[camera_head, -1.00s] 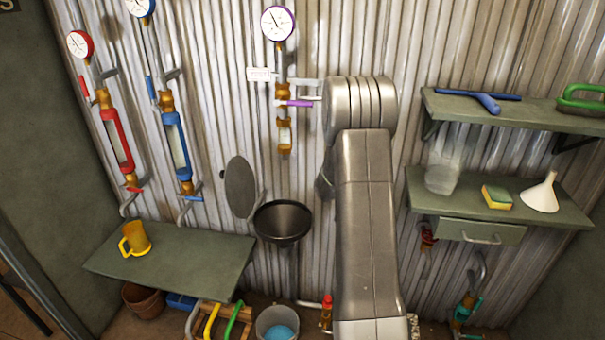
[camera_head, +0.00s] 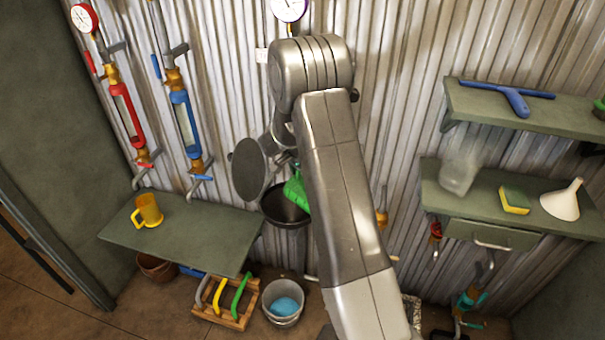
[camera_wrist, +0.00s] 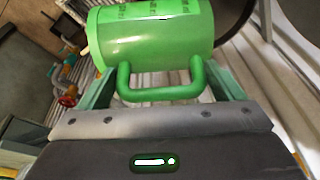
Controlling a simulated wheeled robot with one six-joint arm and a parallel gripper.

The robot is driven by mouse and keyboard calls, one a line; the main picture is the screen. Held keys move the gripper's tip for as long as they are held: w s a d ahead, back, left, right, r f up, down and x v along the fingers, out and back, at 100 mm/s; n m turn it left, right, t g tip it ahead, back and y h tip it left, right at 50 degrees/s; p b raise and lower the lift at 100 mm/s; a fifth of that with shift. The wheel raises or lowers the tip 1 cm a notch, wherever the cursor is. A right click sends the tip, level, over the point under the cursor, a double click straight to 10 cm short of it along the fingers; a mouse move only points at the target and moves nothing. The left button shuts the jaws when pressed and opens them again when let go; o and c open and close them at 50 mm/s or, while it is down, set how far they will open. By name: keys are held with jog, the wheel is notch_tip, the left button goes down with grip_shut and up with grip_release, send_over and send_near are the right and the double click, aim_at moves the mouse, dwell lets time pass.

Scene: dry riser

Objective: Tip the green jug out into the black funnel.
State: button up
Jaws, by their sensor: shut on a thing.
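The green jug (camera_head: 297,190) is at the black funnel (camera_head: 275,206), over its right side and partly hidden behind my arm in the head view. In the wrist view the jug (camera_wrist: 150,35) lies across the top of the picture, its handle toward my gripper (camera_wrist: 160,92). My gripper is shut on the jug's handle. A dark curved rim shows beside the jug at the upper right of the wrist view. The funnel's round grey lid (camera_head: 249,170) stands open on its left. The jug's mouth and any liquid cannot be made out.
A green bench (camera_head: 195,240) with a yellow mug (camera_head: 148,210) is left of the funnel. A bucket (camera_head: 283,303) and a wooden crate (camera_head: 225,302) with coloured handles stand below. Shelves at right hold a white funnel (camera_head: 562,200), a sponge (camera_head: 514,199) and a clear jug (camera_head: 460,172).

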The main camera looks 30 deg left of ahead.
jog(key=shift+s+d+r+y, duration=0.15)
jog(key=shift+s+d+y, duration=0.05)
jog(key=shift+d+y, duration=0.6)
jog(key=shift+s+d+r+m+t+y+p, duration=0.15)
jog(key=shift+d+r+t+y+p, duration=0.15)
jog(key=shift+d+y, duration=0.2)
jog(key=shift+s+d+r+m+t+y+p, duration=0.1)
jog(key=shift+d+r+m+t+y+p, duration=0.1)
jog(key=shift+d+r+y, duration=0.3)
jog(key=shift+d+f+b, duration=0.15)
jog(key=shift+f+b, duration=0.55)
jog(key=shift+b, duration=0.55)
jog(key=shift+d+y+b, duration=0.3)
jog(key=shift+y+b, duration=0.2)
jog(key=shift+b, duration=0.7)
jog(key=b, duration=0.3)
jog(key=shift+d+t+y, duration=0.25)
jog(key=shift+t+y, duration=0.05)
jog(key=y+b, duration=0.1)
jog(key=b, duration=0.4)
jog(key=d+b, duration=0.1)
jog(key=b, duration=0.5)
jog(key=shift+s+d+m+t+y, duration=0.2)
jog(key=shift+s+m+t+y, duration=0.1)
jog(key=shift+y, duration=0.1)
jog(key=b, duration=0.3)
jog(key=y+b, duration=0.1)
jog(key=b, duration=0.3)
jog(key=shift+d+f, duration=0.2)
jog(key=shift+f, duration=0.15)
